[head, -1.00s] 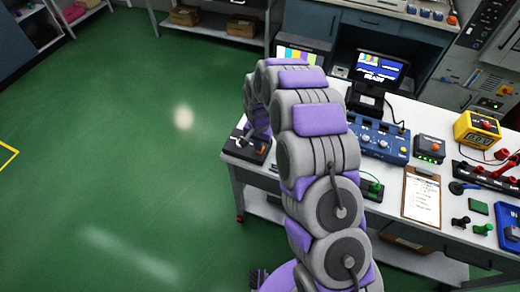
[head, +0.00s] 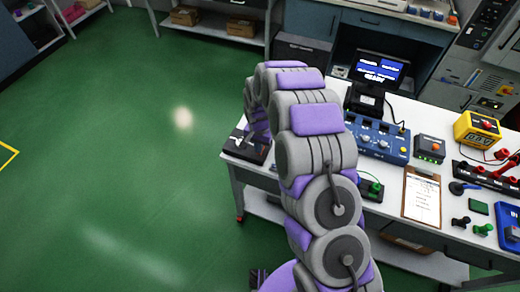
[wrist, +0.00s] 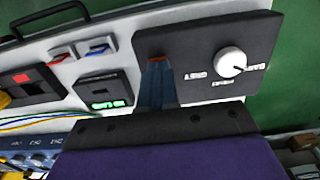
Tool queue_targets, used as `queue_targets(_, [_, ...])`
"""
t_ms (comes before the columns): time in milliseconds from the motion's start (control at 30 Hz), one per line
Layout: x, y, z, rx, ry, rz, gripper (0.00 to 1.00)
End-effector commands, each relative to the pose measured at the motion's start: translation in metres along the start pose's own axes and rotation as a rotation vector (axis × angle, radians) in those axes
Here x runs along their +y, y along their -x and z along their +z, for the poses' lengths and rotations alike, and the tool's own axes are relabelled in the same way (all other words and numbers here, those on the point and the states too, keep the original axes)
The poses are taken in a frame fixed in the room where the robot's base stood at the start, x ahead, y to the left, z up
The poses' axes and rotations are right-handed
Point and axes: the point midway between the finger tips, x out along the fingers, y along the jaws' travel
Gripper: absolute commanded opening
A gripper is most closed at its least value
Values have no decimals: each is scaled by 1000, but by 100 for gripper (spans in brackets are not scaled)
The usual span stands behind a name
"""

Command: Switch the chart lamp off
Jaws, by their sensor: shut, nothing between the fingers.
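A black switch panel (wrist: 205,55) with a white round knob (wrist: 233,62) and small upside-down lettering fills the upper right of the wrist view. In the head view the panel (head: 240,150) shows at the bench's left end, partly behind my arm. My gripper (wrist: 158,62) is shut and empty, its tips over the panel's left part beside the knob. A small reddish-orange strip shows at the tips, which hide what lies under them; I cannot tell whether they touch.
The white bench (head: 415,115) carries a blue control box (head: 376,138), a clipboard (head: 421,197) and a yellow meter (head: 477,130). A lit monitor (head: 380,68) stands behind. In the wrist view a small box (wrist: 107,95) glows green near my gripper. Green floor (head: 110,150) is open left.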

Motion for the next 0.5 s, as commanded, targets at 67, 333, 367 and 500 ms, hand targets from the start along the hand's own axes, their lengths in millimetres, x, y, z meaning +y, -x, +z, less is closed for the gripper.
queue_targets(67, [0, 1, 0, 0, 0, 0, 0])
queue_targets(333, [0, 16, 0, 0, 0, 0, 0])
queue_targets(367, [0, 19, 0, 0, 0, 0, 0])
queue_targets(500, [0, 29, 0, 1, -1, -1, 0])
